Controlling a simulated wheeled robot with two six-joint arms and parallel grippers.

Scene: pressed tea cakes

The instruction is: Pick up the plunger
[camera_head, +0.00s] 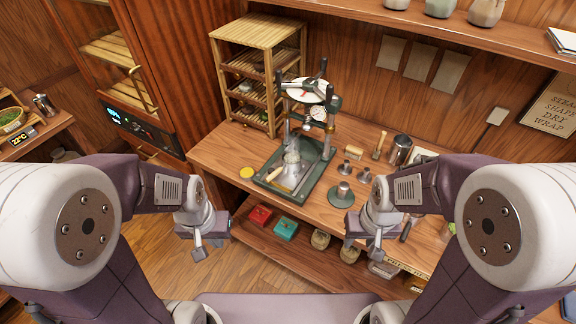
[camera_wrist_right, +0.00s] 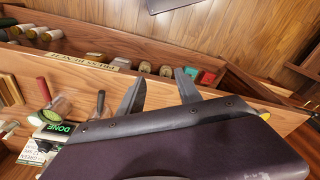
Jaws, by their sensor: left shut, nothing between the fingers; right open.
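A round dark-green disc with a metal upright (camera_head: 343,190) stands on the wooden bench right of the press; it may be the plunger, but I cannot tell for sure. Smaller metal pieces (camera_head: 364,175) stand beside it. The tea press (camera_head: 310,118) stands on a green tray (camera_head: 316,172) at the bench's middle. My left gripper (camera_head: 199,250) is shut and empty, in front of the bench at left. My right gripper (camera_head: 363,250) is open and empty, near the bench's front edge; its parted fingers show in the right wrist view (camera_wrist_right: 160,90).
A bamboo rack (camera_head: 258,32) stands at the back left. A metal cup (camera_head: 400,150) and a brush (camera_head: 380,146) stand at the back right. A red box (camera_head: 260,216) and green box (camera_head: 285,229) lie on the lower shelf. A red-handled tool (camera_wrist_right: 44,91) lies on the bench.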

